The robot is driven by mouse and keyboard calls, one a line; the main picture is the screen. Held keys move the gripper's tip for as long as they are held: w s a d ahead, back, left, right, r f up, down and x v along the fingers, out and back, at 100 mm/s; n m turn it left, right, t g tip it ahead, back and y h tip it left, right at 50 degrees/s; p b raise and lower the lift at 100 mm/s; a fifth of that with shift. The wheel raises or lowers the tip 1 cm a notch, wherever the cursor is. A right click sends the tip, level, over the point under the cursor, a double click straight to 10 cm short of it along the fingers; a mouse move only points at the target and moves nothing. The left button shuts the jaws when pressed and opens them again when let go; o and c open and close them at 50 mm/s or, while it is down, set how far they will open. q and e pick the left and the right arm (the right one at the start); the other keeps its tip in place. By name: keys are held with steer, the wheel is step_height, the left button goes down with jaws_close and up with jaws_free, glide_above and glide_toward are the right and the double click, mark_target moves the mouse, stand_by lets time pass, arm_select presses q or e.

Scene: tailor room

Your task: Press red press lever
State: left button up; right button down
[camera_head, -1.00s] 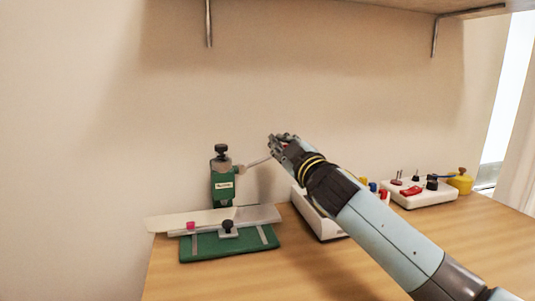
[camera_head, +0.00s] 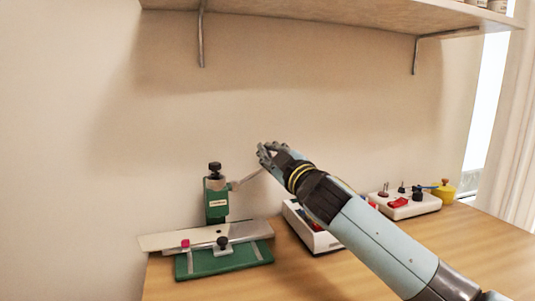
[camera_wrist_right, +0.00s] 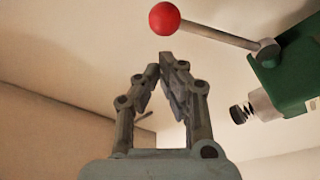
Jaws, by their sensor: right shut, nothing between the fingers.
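The green press (camera_head: 216,203) stands at the left of the table on a green base (camera_head: 225,262). Its thin lever (camera_head: 247,178) rises to the right towards my right gripper (camera_head: 264,151). The red ball at the lever's end is hidden in the head view. In the right wrist view the red ball (camera_wrist_right: 164,18) shows just beyond my right gripper (camera_wrist_right: 162,63), with a visible gap between it and the fingertips in the picture. The lever (camera_wrist_right: 222,37) runs from it to the green press body (camera_wrist_right: 292,72). The right fingers are shut and empty. My left gripper is out of view.
A pale plate (camera_head: 160,241) lies across the press base. A white box (camera_head: 325,243) stands partly behind my right arm. A white stand (camera_head: 428,204) and a yellow pot (camera_head: 445,191) are further right. A shelf (camera_head: 330,17) hangs above.

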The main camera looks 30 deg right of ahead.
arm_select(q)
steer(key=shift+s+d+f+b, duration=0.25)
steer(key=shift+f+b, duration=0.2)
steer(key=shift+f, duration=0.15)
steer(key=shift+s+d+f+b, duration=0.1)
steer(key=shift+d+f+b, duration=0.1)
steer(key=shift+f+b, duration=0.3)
arm_select(e)
steer(key=s+f, duration=0.2)
steer(key=s, duration=0.5)
steer(key=shift+s+a, duration=0.2)
steer(key=shift+s, duration=0.2)
steer(key=shift+f, duration=0.1)
